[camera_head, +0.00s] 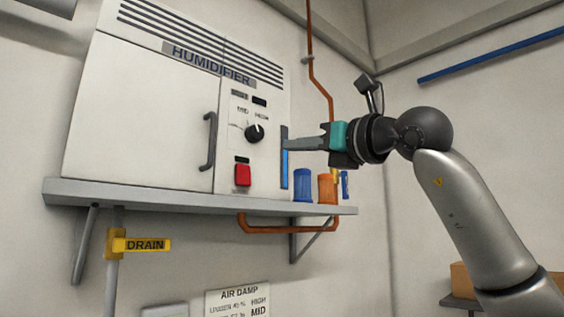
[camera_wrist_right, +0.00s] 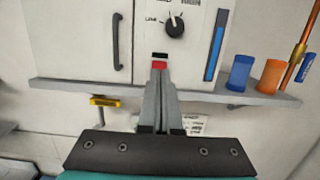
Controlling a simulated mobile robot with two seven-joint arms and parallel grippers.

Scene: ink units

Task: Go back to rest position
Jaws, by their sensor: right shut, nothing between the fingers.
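My right gripper (camera_head: 290,143) is shut and empty. In the head view it points left, in front of the right part of the white humidifier (camera_head: 140,125). In the right wrist view its closed fingers (camera_wrist_right: 160,75) overlap the lower part of the red button (camera_wrist_right: 159,65); I cannot tell whether they touch anything. The red button also shows clear of the gripper in the head view (camera_head: 242,175). The black dial (camera_head: 254,132) sits above the button. My left gripper is not in view.
The humidifier stands on a grey wall shelf (camera_head: 130,196). A blue cup (camera_head: 303,186) and an orange cup (camera_head: 327,188) stand on the shelf's right end by a copper pipe (camera_head: 318,80). A yellow drain handle (camera_head: 140,244) is below the shelf. A cardboard box (camera_head: 460,278) is at the lower right.

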